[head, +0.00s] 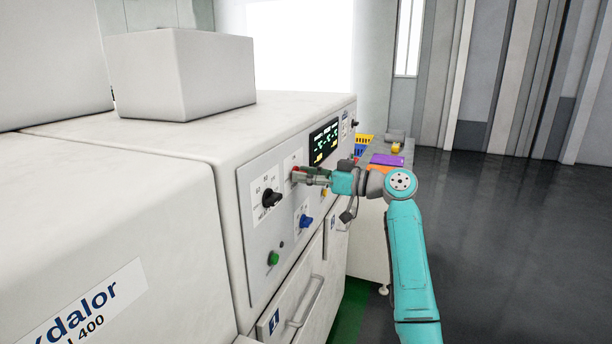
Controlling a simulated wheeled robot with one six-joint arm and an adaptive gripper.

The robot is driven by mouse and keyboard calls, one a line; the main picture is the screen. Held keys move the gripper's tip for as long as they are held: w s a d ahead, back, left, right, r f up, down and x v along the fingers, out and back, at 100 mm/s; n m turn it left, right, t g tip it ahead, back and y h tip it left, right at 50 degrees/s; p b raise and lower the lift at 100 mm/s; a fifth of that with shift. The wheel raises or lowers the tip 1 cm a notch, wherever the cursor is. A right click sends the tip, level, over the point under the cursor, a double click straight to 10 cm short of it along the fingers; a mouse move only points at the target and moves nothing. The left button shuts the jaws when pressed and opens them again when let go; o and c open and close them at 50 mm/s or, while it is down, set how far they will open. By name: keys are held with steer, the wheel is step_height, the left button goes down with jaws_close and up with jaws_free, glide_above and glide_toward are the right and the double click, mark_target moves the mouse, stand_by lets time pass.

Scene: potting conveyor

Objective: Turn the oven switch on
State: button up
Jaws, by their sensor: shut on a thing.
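The oven (190,150) is a large white machine with a grey control panel (256,236) on its side. My gripper (299,175) reaches in from the right and is at the upper part of this panel. It is shut on a red knob (295,169), which it partly hides. A black rotary knob (271,198) on a white label plate is to the left of my gripper. A blue knob (306,221) is below it, and a green button (273,258) is lower left. No label naming the oven switch is readable.
A lit display (324,141) is above my gripper. A drawer handle (310,301) sticks out below the panel. A side table (366,238) behind my arm holds a yellow basket (364,143) and a purple item (387,160). The dark floor on the right is clear.

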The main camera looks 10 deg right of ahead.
steer(key=shift+w+d+f+m, duration=0.1)
steer(key=shift+m, duration=4.1)
steer(key=shift+w+f+m, duration=0.1)
steer(key=shift+m, duration=4.1)
steer(key=o, duration=1.1)
steer(key=shift+o, duration=0.2)
steer(key=shift+s, duration=0.1)
steer(key=v, duration=1.2)
